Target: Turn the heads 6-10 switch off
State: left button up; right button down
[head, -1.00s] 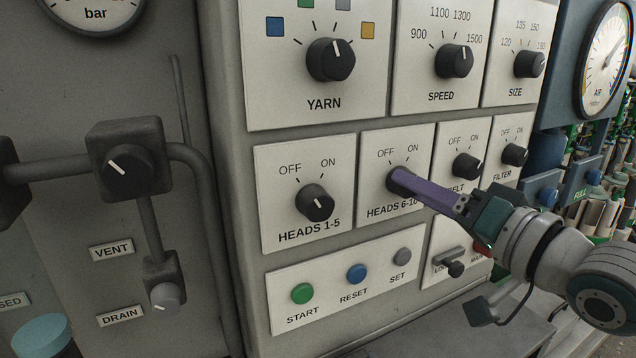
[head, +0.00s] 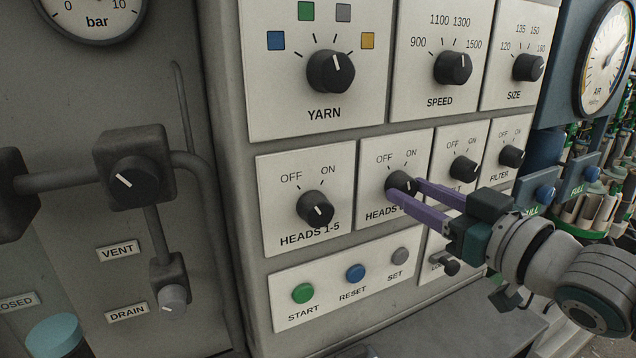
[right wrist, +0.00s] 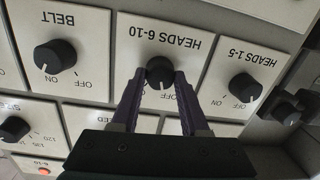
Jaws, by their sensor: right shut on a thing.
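The heads 6-10 switch is a round black knob (head: 402,183) on a white plate with OFF and ON above it. It also shows upside down in the right wrist view (right wrist: 159,72). There its pale mark points down, toward the side with the OFF and ON labels. Which label it is nearer, I cannot tell. My right gripper (head: 408,188) has its two purple fingers on either side of the knob and is shut on it. The fingers also show in the right wrist view (right wrist: 159,82). They hide part of the plate's label. My left gripper is not in view.
The heads 1-5 knob (head: 315,209) is to the left, the belt knob (head: 462,170) and filter knob (head: 511,156) to the right. Start (head: 303,293), reset (head: 355,273) and set (head: 399,256) buttons sit below. A small lever (head: 447,264) is under my gripper.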

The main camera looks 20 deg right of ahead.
jog(key=shift+n, duration=1)
jog(key=shift+c, duration=2)
grip_release()
jog(key=s+d, duration=0.1)
jog(key=s, duration=0.9)
jog(key=shift+r+b, duration=0.3)
jog(key=shift+b, duration=0.1)
